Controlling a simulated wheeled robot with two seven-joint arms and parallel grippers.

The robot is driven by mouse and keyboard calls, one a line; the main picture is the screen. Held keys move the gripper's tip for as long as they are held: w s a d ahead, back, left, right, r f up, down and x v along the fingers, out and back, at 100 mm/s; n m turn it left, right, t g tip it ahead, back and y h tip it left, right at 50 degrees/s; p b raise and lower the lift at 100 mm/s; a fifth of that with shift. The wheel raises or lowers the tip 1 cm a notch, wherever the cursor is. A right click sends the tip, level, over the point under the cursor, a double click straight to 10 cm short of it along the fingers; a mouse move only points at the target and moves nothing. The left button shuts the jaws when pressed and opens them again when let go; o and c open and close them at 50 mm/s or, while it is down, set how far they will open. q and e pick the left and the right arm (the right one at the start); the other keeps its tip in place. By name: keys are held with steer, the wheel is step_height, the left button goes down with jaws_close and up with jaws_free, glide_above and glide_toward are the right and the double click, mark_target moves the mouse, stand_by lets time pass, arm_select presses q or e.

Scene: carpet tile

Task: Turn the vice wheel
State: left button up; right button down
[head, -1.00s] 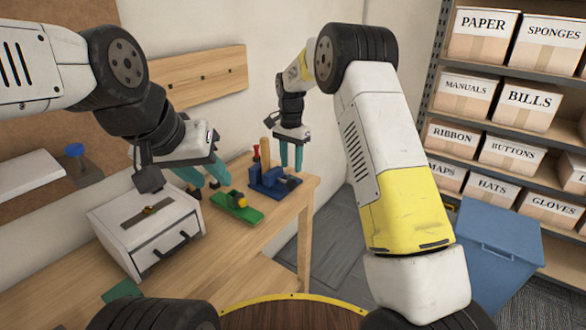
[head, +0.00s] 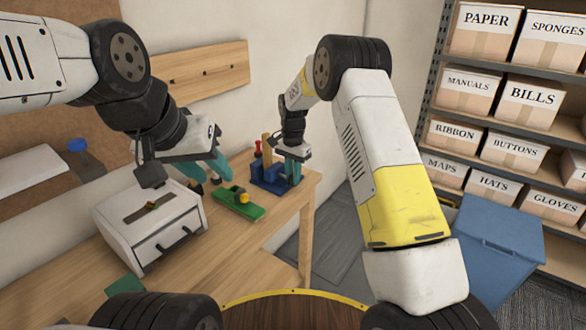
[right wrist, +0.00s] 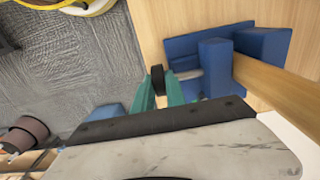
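The blue vice (head: 266,180) stands near the right end of the workbench, with an upright wooden piece (right wrist: 275,75) in its jaws. In the right wrist view its small black wheel (right wrist: 157,79) shows nearly edge-on at the end of a grey screw (right wrist: 186,75). My right gripper (right wrist: 161,88) is lowered at the wheel, its teal fingers on either side with a small gap; I see no clear grip. In the head view my right gripper (head: 293,178) hides the wheel. My left gripper (head: 208,178) is open and empty above the bench, left of the vice.
A white drawer box (head: 150,225) stands further left on the workbench (head: 225,250). A blue bin (head: 495,245) and shelves of labelled boxes (head: 500,90) are at the right.

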stand_by(0.4)
steer(key=shift+s+a+t+h, duration=0.15)
steer(key=shift+t+h, duration=0.3)
steer(key=shift+t, duration=0.15)
steer(key=shift+s+a+t+h, duration=0.1)
steer(key=shift+a+t+h, duration=0.05)
steer(key=shift+t+h, duration=0.4)
steer(key=shift+s+f+t+h, duration=0.15)
steer(key=shift+t+h, duration=0.95)
steer(key=shift+t, duration=0.55)
steer(key=c, duration=1.4)
jaws_free()
steer(key=shift+o, duration=0.2)
steer(key=v, duration=0.7)
steer(key=shift+s+r, duration=0.25)
steer(key=shift+r, duration=0.05)
